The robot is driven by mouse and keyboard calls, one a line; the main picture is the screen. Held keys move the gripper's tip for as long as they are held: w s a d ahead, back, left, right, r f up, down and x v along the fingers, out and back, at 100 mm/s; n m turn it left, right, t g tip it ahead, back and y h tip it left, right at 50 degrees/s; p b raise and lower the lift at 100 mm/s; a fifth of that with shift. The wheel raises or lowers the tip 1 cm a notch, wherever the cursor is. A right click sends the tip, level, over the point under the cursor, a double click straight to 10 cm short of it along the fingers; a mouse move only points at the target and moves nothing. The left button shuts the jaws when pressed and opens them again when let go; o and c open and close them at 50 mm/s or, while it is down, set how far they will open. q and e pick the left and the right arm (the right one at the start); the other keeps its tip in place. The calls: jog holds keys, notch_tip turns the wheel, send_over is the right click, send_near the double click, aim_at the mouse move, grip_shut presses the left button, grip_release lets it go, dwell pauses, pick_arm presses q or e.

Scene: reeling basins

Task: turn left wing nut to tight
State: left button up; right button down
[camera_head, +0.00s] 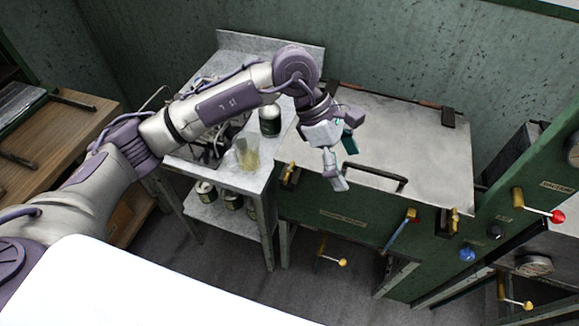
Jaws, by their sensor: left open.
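The left wing nut (290,175) looks like a small brass-yellow clamp piece at the front left edge of the basin. The basin (345,205) is a green box with a closed pale grey metal lid (400,135). A similar brass piece (453,220) sits at the front right corner. My left gripper (345,163) is open and empty above the lid's front edge. It is to the right of the left wing nut and apart from it. How tight the nut is cannot be told. My right gripper is out of view.
A lid handle (376,175) stands up just right of my left gripper. A blue-handled lever (400,232) and a yellow-knobbed crank (330,255) are on the front. A side table (215,172) at left holds a glass beaker (247,153) and a dark jar (270,121).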

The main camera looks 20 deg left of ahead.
aim_at(289, 169)
pick_arm(q)
jog(key=w+a+t+y, duration=0.1)
jog(key=w+a+y, duration=0.15)
jog(key=a, duration=0.35)
jog(key=w+a+y, duration=0.2)
jog(key=a+y, duration=0.2)
jog(key=a, duration=0.3)
notch_tip(289, 169, down, 12)
jog(key=p, duration=0.4)
jog(key=shift+w+r+p, duration=0.1)
jog(key=shift+r+p, duration=0.15)
jog(key=shift+p, duration=0.05)
jog(key=shift+f, duration=0.6)
